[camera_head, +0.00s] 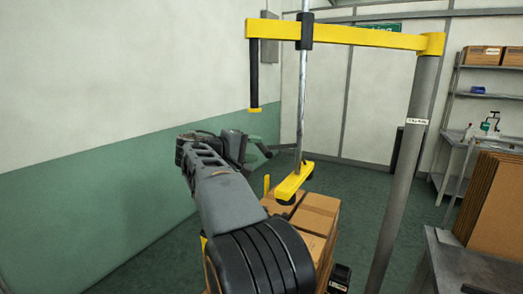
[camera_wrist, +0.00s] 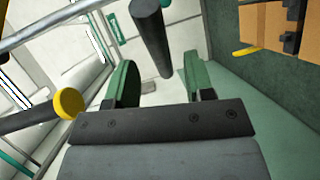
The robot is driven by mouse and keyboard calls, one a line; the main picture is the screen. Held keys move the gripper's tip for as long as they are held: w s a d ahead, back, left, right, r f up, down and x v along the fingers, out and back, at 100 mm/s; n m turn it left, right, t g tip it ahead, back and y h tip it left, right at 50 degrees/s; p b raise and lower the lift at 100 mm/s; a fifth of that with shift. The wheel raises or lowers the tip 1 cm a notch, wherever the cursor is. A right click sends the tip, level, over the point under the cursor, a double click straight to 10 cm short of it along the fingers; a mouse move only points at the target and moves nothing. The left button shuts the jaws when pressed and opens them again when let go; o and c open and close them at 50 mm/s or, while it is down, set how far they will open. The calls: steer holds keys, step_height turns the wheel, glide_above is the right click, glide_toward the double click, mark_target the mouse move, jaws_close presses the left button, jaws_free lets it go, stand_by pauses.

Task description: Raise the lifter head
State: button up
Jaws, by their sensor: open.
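The lifter has a yellow overhead beam (camera_head: 345,36) with a black collar (camera_head: 305,31) on it. A steel rod (camera_head: 301,95) runs down to the yellow lifter head (camera_head: 294,182), whose black pads are at or just above the cardboard boxes (camera_head: 318,212); contact is unclear. A black handle (camera_head: 254,75) with a yellow lower end hangs from the beam's left end. My gripper (camera_head: 262,150) is below this handle and apart from it. In the wrist view its green fingers (camera_wrist: 160,80) are open. A yellow-tipped dark cylinder (camera_wrist: 70,103) lies outside them to the left.
A grey column (camera_head: 402,170) carries the beam. Another dark cylinder (camera_wrist: 152,40) appears beyond the fingers in the wrist view; what it belongs to is unclear. A wall (camera_head: 90,200) stands on the left; a bench (camera_head: 465,262) and flat cardboard (camera_head: 495,205) are at right.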

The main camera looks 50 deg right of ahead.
steer(key=v, duration=1)
steer(key=shift+s+d, duration=0.1)
